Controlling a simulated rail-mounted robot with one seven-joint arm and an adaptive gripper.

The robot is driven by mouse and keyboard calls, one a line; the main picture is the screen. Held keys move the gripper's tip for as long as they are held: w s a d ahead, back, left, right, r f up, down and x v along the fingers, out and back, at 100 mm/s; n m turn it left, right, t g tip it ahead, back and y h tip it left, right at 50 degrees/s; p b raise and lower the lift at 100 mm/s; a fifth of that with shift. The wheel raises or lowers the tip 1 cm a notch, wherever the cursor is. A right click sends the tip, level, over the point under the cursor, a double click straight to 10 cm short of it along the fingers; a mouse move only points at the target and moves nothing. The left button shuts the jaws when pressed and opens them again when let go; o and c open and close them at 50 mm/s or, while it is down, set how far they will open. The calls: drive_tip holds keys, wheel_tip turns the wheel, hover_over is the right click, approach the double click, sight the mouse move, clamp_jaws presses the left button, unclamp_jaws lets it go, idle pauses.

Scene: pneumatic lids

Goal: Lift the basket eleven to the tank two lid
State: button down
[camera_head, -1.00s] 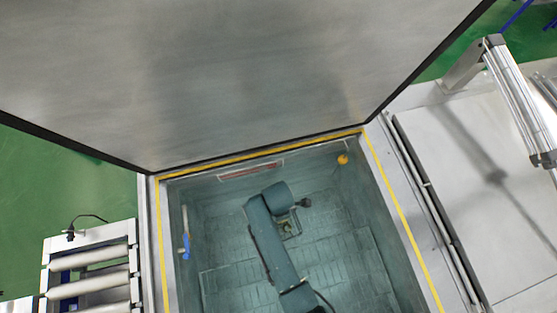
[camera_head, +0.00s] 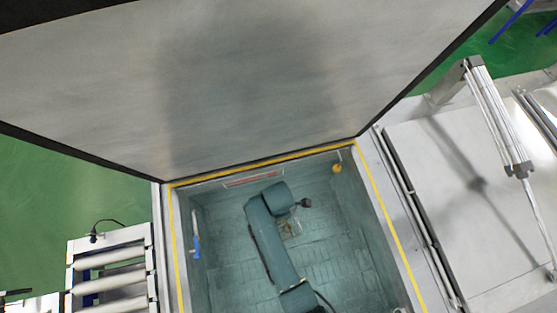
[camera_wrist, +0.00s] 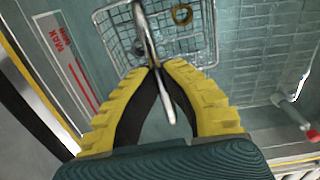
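The wire basket (camera_wrist: 188,44) shows at the top of the wrist view, with a small gold ring (camera_wrist: 182,14) in it. My gripper (camera_wrist: 158,68) has its yellow fingertips together around the basket's metal handle (camera_wrist: 146,35). In the head view the basket (camera_head: 291,229) shows small beside my arm's end, inside the water-filled tank (camera_head: 340,270); the fingers are hidden there. Whether the basket clears the tank floor, I cannot tell. A large grey lid (camera_head: 270,85) stands open behind the tank; its number is not readable.
Yellow-edged tank walls surround my arm closely. A red-lettered MAX label (camera_wrist: 62,45) is on the wall. A roller conveyor (camera_head: 110,270) stands at left. At right is a closed flat lid (camera_head: 440,205) with a pneumatic cylinder (camera_head: 497,115).

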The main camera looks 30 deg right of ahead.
wheel_tip(320, 180, up, 15)
idle(1.0)
idle(3.9)
